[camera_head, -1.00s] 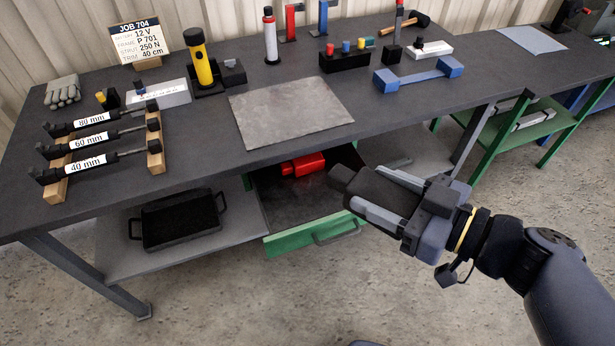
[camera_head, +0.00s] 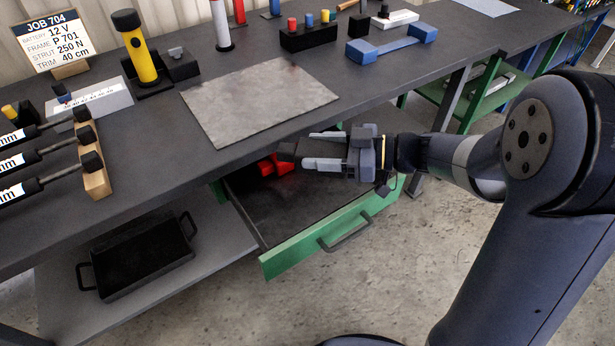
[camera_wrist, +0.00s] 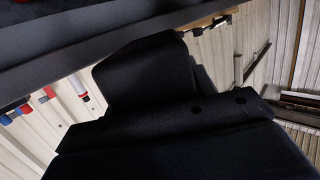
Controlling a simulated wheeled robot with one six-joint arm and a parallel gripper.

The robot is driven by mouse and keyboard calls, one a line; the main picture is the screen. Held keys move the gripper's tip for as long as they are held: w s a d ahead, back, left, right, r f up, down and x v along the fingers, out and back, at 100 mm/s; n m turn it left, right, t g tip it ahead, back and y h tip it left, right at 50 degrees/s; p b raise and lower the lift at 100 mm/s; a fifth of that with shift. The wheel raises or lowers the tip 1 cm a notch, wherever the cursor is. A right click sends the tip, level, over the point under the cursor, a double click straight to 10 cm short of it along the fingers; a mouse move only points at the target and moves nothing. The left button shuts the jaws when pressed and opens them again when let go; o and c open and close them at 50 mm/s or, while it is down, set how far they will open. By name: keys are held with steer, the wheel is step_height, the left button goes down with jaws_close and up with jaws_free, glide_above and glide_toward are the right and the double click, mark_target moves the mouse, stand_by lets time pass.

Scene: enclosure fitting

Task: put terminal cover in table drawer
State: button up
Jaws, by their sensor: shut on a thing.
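The table drawer (camera_head: 330,232) is pulled open below the tabletop, with a green front and a dark inside. The gripper and cover are over the back part of the drawer, near the tabletop's front edge. The exact height over the drawer floor cannot be told.
A red object (camera_head: 268,166) lies at the back of the drawer, partly hidden behind the cover. The tabletop (camera_head: 250,150) overhangs the drawer's back. A black tray (camera_head: 140,262) sits on the lower shelf at left. A grey mat (camera_head: 258,98) lies on the table above.

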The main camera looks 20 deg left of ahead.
step_height(320, 180, down, 6)
steer(key=shift+f, duration=0.15)
steer(key=shift+f+b, duration=0.65)
steer(key=shift+b, duration=0.85)
steer(key=o, duration=1.3)
steer(key=shift+c, duration=0.2)
steer(key=shift+r, duration=0.15)
steer(key=d+r+p, duration=0.2)
steer(key=d, duration=1)
steer(key=shift+w+r, duration=0.4)
steer(key=shift+w, duration=0.05)
